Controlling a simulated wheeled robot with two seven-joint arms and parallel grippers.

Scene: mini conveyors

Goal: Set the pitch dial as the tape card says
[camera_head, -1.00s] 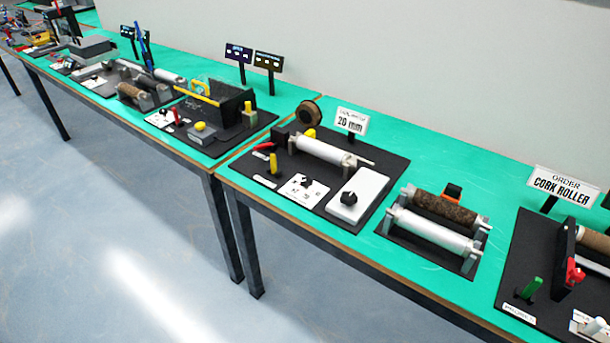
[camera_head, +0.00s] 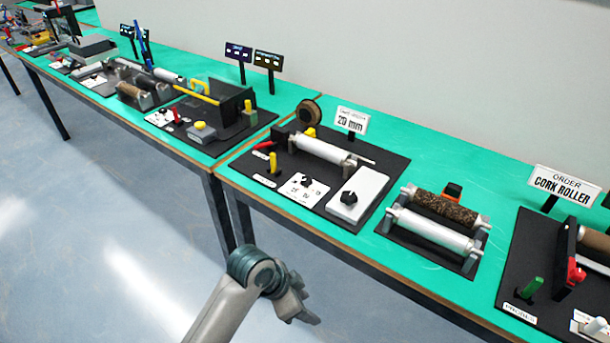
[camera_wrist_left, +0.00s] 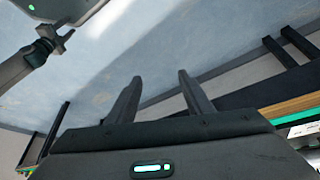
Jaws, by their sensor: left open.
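A sign reading "20 mm" (camera_head: 351,122) stands behind a black station board on the green table. On that board a small black dial (camera_head: 306,180) sits on a white marked plate (camera_head: 297,192); its markings are too small to read. A second black knob (camera_head: 348,198) sits on a white block (camera_head: 366,190) to its right. I cannot tell which is the pitch dial. My left gripper (camera_head: 303,308) is in front of the table and below its edge, apart from everything. In the left wrist view its fingers (camera_wrist_left: 160,95) are spread and empty.
A roller pair (camera_head: 436,222) lies to the right, then a "cork roller" order sign (camera_head: 565,184). The table's front edge (camera_head: 340,251) lies between my gripper and the station.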

